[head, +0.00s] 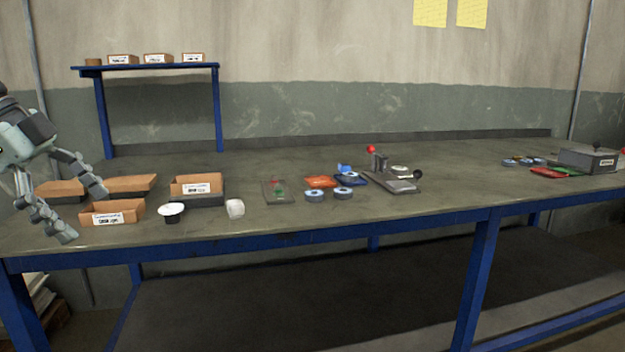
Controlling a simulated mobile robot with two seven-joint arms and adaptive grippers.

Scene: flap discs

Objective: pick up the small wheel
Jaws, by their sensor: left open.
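Two small round blue-grey discs with pale centres, the left disc (314,196) and the right disc (342,194), lie side by side near the table's front edge, right of centre. More small discs (510,162) lie at the far right. I cannot tell which of these, if any, is the small wheel. My left gripper (84,213) is at the far left, open, its fingers spread over the cardboard boxes. It looks empty and is far from the discs. My right gripper is not in view.
A grey box (588,159) is far right.

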